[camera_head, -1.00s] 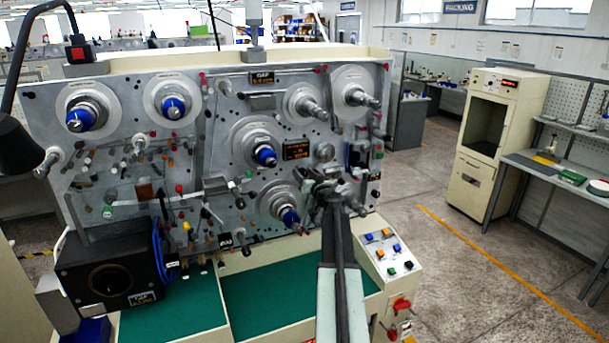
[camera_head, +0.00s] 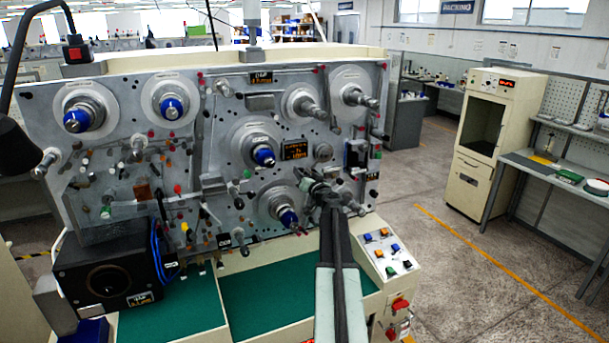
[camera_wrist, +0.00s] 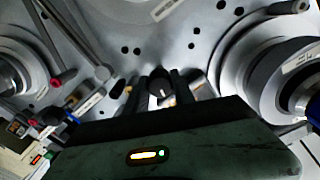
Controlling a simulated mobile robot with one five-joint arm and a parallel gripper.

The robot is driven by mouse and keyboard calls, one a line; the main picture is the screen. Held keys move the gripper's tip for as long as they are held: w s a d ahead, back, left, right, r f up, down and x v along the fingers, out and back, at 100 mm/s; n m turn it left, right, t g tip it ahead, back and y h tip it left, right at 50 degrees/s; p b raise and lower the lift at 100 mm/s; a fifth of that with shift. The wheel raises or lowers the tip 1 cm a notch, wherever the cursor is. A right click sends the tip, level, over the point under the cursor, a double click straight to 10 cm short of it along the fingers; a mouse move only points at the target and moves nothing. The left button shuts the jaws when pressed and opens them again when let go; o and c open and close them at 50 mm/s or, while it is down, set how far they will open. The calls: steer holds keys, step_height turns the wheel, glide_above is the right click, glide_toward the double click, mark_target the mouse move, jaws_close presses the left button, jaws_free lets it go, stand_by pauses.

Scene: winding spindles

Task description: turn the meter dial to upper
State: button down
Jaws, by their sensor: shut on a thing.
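My gripper (camera_head: 314,186) reaches up to the lower right of the grey machine panel (camera_head: 215,110). In the wrist view, its two dark fingers (camera_wrist: 166,88) are shut on a small dark round knob (camera_wrist: 160,84), which I take to be the meter dial. The fingers stand on either side of the knob, close to the panel face. The dial's pointer and markings cannot be read, and in the head view my gripper hides it. A small orange-lit display (camera_head: 295,149) is on the panel above my gripper.
Blue-tipped spindles (camera_head: 264,156) and bare grey spindles (camera_head: 307,106) stick out around my gripper. A button box (camera_head: 387,252) is at the lower right, and a black box (camera_head: 108,275) at the lower left. A green work surface (camera_head: 270,290) lies below. Open floor is at right.

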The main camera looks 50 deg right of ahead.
steer(key=m, duration=0.7)
steer(key=shift+s+d, duration=0.1)
steer(key=m, duration=0.6)
steer(key=shift+f, duration=0.1)
steer(key=shift+m, duration=0.3)
steer(key=c, duration=1.1)
jaws_free()
steer(key=shift+o, duration=0.2)
steer(key=v, duration=0.7)
steer(key=shift+s+a, duration=0.2)
steer(key=shift+s, duration=0.15)
